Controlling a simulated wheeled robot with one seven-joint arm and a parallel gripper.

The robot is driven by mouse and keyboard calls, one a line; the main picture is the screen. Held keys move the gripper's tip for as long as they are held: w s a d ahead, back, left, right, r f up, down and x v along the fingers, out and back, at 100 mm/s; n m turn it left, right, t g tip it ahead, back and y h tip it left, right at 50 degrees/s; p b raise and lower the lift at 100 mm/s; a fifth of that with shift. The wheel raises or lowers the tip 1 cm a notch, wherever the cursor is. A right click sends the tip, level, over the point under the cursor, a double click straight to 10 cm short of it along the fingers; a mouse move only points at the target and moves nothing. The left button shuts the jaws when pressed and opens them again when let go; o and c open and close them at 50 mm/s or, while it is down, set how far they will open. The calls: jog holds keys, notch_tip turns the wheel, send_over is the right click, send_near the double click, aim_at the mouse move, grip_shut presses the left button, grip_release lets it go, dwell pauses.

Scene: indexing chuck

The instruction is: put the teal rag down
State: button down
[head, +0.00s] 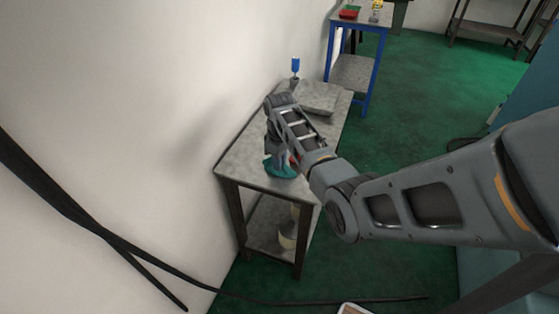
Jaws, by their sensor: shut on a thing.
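The teal rag (280,168) is at the near end of a grey-topped table (240,168), crumpled below my gripper (283,156). My arm reaches in from the right, and the gripper points down at the rag. The jaws are shut on the rag; my wrist hides part of them. The rag appears low at the table top, but I cannot tell whether it rests on it.
A grey flat block (318,97) and a blue-topped bottle (295,67) stand at the table's far end. A pale rounded object (289,232) is on the lower shelf. A blue-legged table (354,72) with a red tray (349,13) stands behind. The wall borders the left.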

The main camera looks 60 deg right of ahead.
jog(key=c, duration=1.1)
grip_release()
jog(key=shift+f+b, duration=0.2)
jog(key=shift+b, duration=0.1)
jog(key=r, duration=0.8)
jog(key=shift+s+b, duration=0.25)
jog(key=shift+b, duration=0.1)
jog(key=shift+f, duration=0.1)
